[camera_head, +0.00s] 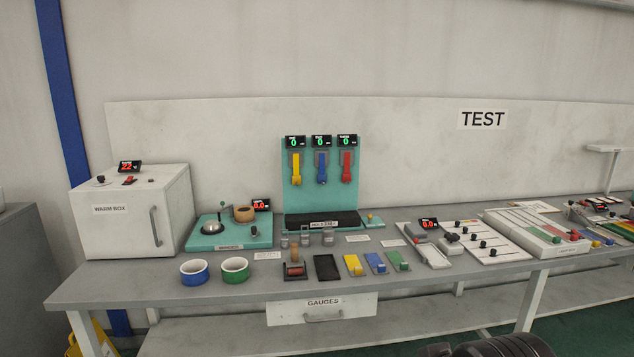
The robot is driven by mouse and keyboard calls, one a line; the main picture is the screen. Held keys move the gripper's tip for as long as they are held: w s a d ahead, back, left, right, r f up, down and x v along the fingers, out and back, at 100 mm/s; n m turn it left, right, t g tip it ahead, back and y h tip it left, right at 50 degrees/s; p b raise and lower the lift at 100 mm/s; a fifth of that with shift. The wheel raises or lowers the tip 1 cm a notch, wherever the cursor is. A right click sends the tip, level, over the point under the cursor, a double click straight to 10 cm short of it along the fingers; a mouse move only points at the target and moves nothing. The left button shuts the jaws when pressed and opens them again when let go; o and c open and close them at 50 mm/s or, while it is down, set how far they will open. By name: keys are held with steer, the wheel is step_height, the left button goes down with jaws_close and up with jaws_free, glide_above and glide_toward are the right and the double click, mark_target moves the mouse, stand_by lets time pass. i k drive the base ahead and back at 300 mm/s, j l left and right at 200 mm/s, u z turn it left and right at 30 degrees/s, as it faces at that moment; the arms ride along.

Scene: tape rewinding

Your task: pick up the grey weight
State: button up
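A few small grey weights stand close together at the middle of the bench, in front of the teal test stand. One grey weight (328,238) is at the right of the group, another (305,237) is beside it, and a smaller one (284,241) is at the left. Which one the task means I cannot tell. My gripper (492,346) shows only as a dark shape at the bottom edge, right of centre, well apart from the weights and nearer to the camera. Its fingers are not clear.
The grey bench (130,287) carries a white warm box (130,215), a blue tape roll (194,272), a green roll (235,270) and a teal winder (230,236). A black pad (327,267) and coloured blocks lie in front of the weights. A slider panel (537,234) stands right.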

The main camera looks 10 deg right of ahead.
mark_target(304, 236)
steer(key=i+j, duration=0.35)
steer(key=i, duration=0.2)
steer(key=i+j, duration=0.3)
steer(key=i, duration=0.2)
